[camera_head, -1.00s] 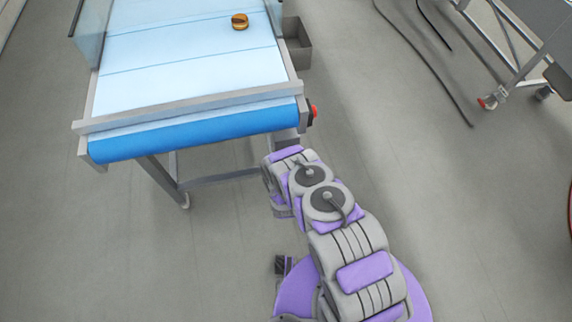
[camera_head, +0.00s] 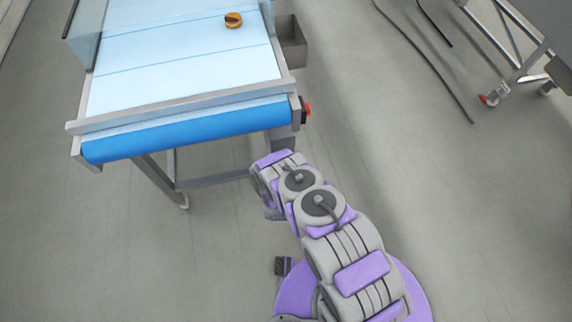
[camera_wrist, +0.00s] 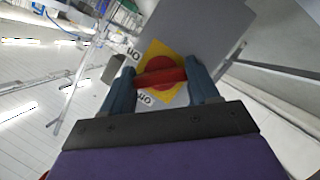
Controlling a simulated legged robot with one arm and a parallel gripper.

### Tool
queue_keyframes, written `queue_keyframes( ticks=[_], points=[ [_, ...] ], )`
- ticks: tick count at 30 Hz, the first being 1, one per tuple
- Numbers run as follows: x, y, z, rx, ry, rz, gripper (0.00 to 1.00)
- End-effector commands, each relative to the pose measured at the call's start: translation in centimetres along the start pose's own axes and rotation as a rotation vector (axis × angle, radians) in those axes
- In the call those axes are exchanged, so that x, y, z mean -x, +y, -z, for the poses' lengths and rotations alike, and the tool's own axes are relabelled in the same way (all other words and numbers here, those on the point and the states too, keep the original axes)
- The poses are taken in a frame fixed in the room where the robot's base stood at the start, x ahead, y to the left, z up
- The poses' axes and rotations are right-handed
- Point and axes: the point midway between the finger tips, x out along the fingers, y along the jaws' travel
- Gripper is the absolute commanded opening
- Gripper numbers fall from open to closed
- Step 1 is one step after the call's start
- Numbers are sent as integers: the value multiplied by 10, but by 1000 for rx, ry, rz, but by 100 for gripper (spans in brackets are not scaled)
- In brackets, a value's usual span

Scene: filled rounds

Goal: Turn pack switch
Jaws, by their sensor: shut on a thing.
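The pack switch (camera_wrist: 160,77) is a red rotary handle on a yellow plate (camera_wrist: 158,52) in the wrist view. The plate is fixed to a grey panel, and white labels with dark lettering show beside it. My gripper (camera_wrist: 162,80) has one blue-grey finger on each side of the red handle and is shut on it. In the head view the red switch (camera_head: 307,110) shows small at the right front corner of the conveyor (camera_head: 180,131). My gripper's fingers are hidden there behind my arm.
A round brown-orange item (camera_head: 233,20) lies on the light blue belt. A grey bin (camera_head: 292,42) hangs on the conveyor's right side. Dark cables (camera_head: 428,60) lie on the floor at right, near a wheeled metal frame (camera_head: 495,92). Open floor lies between.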

Motion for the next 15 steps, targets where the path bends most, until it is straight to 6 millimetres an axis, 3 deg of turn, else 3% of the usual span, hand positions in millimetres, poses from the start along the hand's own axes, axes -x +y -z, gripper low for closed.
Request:
queue_keyframes(
  ticks=[11, 12, 15],
  points=[
    [-3, 0, 5, 30, 10, -16, 29],
    [-3, 0, 5, 30, 10, -16, 64],
    [-3, 0, 5, 30, 10, -16, 73]
  ],
)
